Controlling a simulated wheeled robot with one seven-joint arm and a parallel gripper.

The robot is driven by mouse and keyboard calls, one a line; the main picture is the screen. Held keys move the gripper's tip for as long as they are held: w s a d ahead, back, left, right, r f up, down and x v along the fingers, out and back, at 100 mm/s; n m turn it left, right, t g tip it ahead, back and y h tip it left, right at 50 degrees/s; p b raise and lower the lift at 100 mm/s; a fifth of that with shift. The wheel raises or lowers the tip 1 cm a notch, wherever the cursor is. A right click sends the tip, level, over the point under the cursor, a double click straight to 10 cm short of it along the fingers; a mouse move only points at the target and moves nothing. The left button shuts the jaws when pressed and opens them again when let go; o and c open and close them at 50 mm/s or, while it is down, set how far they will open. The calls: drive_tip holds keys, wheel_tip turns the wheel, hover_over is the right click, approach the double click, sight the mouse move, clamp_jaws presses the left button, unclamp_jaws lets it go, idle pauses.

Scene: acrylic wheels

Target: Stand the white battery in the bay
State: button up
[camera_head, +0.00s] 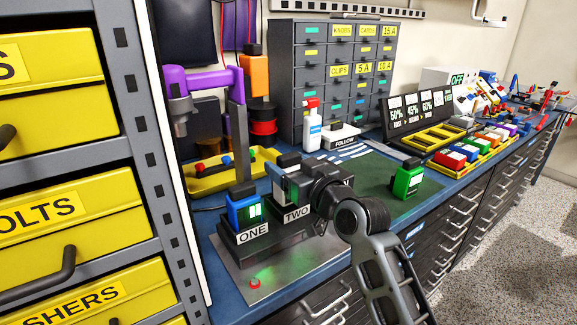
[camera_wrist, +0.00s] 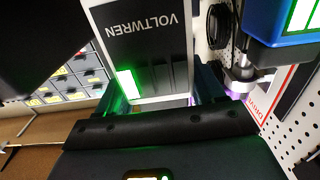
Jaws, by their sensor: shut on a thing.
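My gripper (camera_head: 306,184) is shut on the white battery (camera_head: 279,184), which has a black top. In the wrist view the white battery (camera_wrist: 150,60) fills the space between the fingers; its dark face reads VOLTWREN and has a lit green window. The battery is over or at the bay marked TWO (camera_head: 297,213) on the dark charger (camera_head: 245,252). My gripper and arm hide part of that bay, and I cannot tell whether the battery is seated. A blue battery (camera_head: 243,208) stands in the bay marked ONE; it also shows in the wrist view (camera_wrist: 282,22).
A green battery (camera_head: 407,178) stands on the dark mat to the right. A yellow tray (camera_head: 199,182) lies behind the charger. A purple arm-like device (camera_head: 206,80) rises at left. A red button (camera_head: 255,283) is on the plate in front. A spray bottle (camera_head: 312,128) stands behind.

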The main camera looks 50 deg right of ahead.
drive_tip(key=shift+f+b, duration=1.4)
drive_tip(key=shift+f, duration=0.35)
idle(1.7)
drive_tip(key=o, duration=1.5)
drive_tip(key=shift+f, duration=0.1)
drive_tip(key=shift+s, duration=0.1)
drive_tip(key=v, duration=0.7)
drive_tip(key=shift+s+b, duration=0.3)
drive_tip(key=shift+b, duration=0.15)
drive_tip(key=shift+a, duration=0.15)
